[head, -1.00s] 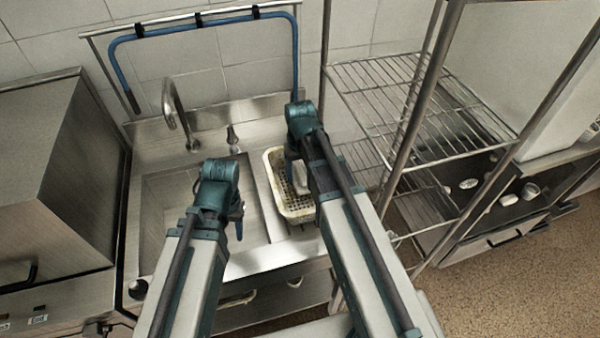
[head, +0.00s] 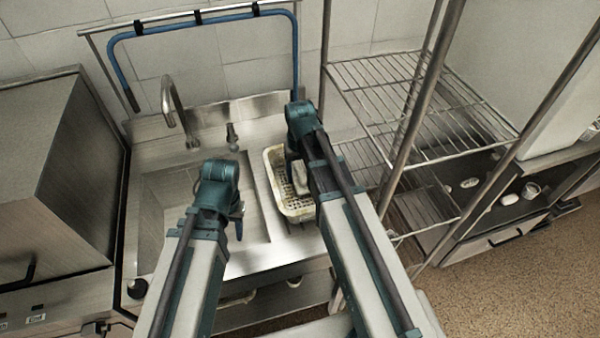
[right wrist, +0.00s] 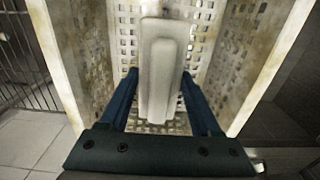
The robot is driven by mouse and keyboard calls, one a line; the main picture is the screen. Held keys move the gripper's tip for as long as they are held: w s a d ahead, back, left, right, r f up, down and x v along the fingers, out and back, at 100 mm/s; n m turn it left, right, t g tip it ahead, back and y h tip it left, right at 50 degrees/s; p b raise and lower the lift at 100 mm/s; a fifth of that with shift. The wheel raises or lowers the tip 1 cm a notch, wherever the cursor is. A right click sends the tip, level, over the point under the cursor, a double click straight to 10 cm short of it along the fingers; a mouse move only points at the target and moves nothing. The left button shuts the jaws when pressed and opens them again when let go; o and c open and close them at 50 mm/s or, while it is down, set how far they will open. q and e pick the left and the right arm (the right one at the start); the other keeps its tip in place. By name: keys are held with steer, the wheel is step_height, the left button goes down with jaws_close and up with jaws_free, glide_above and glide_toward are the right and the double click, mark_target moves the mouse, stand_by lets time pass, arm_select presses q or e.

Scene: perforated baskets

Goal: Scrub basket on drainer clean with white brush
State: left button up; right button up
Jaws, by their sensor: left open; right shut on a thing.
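The perforated basket (head: 297,208) stands on the drainer (head: 262,192) to the right of the sink bowl. It is pale with yellow-brown stains along its walls, which also show in the right wrist view (right wrist: 276,62). The white brush (right wrist: 160,70) is between the fingers of my right gripper (right wrist: 160,100), which is shut on it inside the basket. The brush covers part of the perforated floor; whether its bristles touch the floor is hidden. In the head view my right arm hides part of the basket. My left gripper (head: 238,222) is open and empty over the sink's right side.
A faucet (head: 175,110) and a blue hose (head: 200,24) are behind the sink. A wire shelf rack (head: 400,100) stands close on the right of my right arm. A steel cabinet (head: 55,180) is at the left. The sink bowl (head: 165,205) looks empty.

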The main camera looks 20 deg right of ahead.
mark_target(307, 187)
steer(key=shift+s+f, duration=0.1)
steer(key=shift+s, duration=0.05)
steer(key=shift+s+d, duration=0.2)
steer(key=shift+s, duration=0.35)
steer(key=shift+s+d, duration=0.15)
steer(key=shift+s, duration=0.4)
steer(key=shift+s, duration=1.3)
steer(key=shift+w, duration=0.15)
steer(key=shift+w+d, duration=0.15)
steer(key=shift+w, duration=0.45)
steer(key=shift+w+d, duration=0.15)
steer(key=shift+w, duration=0.45)
